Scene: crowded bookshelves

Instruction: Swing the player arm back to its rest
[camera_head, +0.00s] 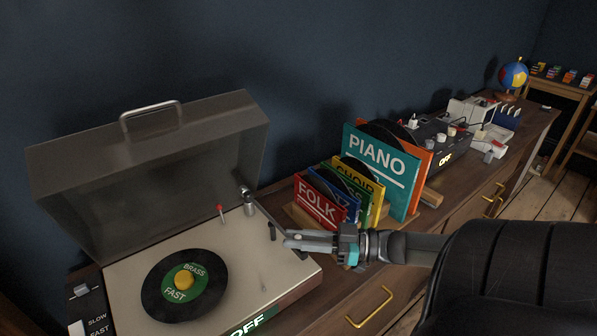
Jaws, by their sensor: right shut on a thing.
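The record player (285,276) has a cream deck and its grey lid (160,170) stands open. The player arm's pivot (249,207) is a metal post at the deck's back right. The thin dark arm runs from it toward the front right, along the deck's right side. My right gripper (288,239) reaches in from the right and is shut on the player arm; its fingers hide part of it. A small dark post (272,232) stands just left of the fingertips. A black record (210,291) with a green BRASS FAST label lies on the platter, apart from the arm. My left gripper is out of view.
A red-tipped lever (221,212) stands behind the record. A rack of record sleeves, including FOLK (318,204) and PIANO (379,170), stands close behind my right gripper. A dark device (440,140) marked OFF is farther right. OFF (250,326) glows on the player's front.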

